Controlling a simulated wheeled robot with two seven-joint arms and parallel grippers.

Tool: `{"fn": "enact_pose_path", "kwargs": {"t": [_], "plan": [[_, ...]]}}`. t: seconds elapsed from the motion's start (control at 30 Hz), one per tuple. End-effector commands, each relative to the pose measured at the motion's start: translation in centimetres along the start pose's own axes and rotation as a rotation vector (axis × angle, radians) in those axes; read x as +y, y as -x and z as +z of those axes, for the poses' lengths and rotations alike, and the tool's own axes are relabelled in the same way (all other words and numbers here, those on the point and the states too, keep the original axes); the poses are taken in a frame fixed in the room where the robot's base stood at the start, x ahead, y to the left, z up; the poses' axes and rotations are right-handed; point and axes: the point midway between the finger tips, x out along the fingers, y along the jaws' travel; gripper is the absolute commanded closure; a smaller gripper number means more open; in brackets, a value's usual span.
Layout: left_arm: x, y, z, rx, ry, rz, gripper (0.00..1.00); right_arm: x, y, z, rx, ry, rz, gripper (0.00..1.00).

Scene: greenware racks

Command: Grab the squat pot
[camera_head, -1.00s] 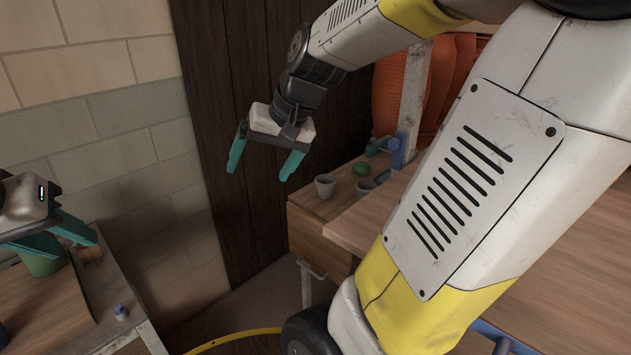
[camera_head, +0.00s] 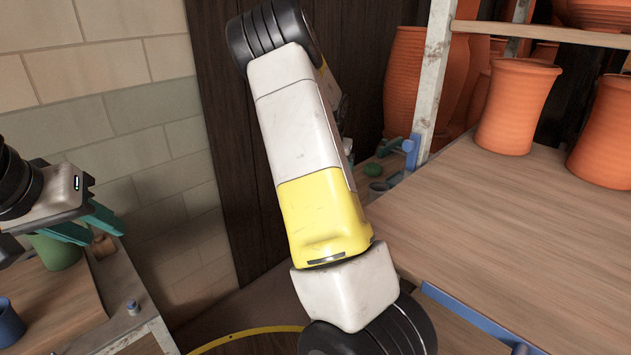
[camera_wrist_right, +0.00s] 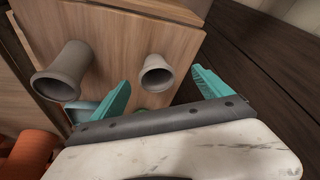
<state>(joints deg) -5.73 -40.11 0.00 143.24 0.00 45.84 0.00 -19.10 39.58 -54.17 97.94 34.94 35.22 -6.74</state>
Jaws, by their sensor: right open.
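My right gripper (camera_wrist_right: 161,77) is open in the right wrist view, its two teal fingers apart. A grey cup-like pot (camera_wrist_right: 156,78) shows between the fingertips in the picture, apparently beyond them. A taller grey flared pot (camera_wrist_right: 62,72) stands to the left. A blue-grey vessel (camera_wrist_right: 80,111) is partly hidden by the left finger. I cannot tell for sure which is the squat pot. My left gripper (camera_head: 107,235) is open at the left, above and beside a green pot (camera_head: 57,250).
Orange pots (camera_head: 517,105) stand on a wooden shelf (camera_head: 480,210) at right, with a metal post (camera_head: 436,75) at its corner. A small green object (camera_head: 372,169) and grey bowl (camera_head: 380,186) show behind my arm. A blue cup (camera_head: 8,322) is at lower left.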

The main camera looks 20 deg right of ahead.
Motion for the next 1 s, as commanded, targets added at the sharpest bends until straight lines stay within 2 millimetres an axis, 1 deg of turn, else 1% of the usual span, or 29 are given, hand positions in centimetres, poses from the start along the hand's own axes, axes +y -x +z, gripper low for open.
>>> {"fn": "enact_pose_path", "kwargs": {"t": [0.03, 0.1, 0.2, 0.47, 0.73, 0.83, 1.0], "plan": [[0.0, 0.0, 0.0, 0.000, 0.000, 0.000, 0.64, 0.2, -0.7, -0.7, 0.016, 0.006, 0.025, 0.12], [0.0, 0.0, 0.0, 0.000, 0.000, 0.000, 0.64, 0.3, -1.2, -1.3, 0.031, 0.009, 0.044, 0.12], [0.0, 0.0, 0.0, 0.000, 0.000, 0.000, 0.64, 0.5, -1.8, -1.7, 0.042, 0.011, 0.056, 0.12], [0.0, 0.0, 0.0, 0.000, 0.000, 0.000, 0.64, 0.7, -4.6, -1.8, 0.041, 0.010, 0.057, 0.12], [0.0, 0.0, 0.0, 0.000, 0.000, 0.000, 0.64, 1.1, -8.5, -1.9, 0.041, 0.011, 0.057, 0.12], [0.0, 0.0, 0.0, 0.000, 0.000, 0.000, 0.64, 1.1, -9.1, -1.9, 0.041, 0.010, 0.055, 0.12], [0.0, 0.0, 0.0, 0.000, 0.000, 0.000, 0.64, 1.1, -9.2, -1.9, 0.041, 0.010, 0.054, 0.12]]}}
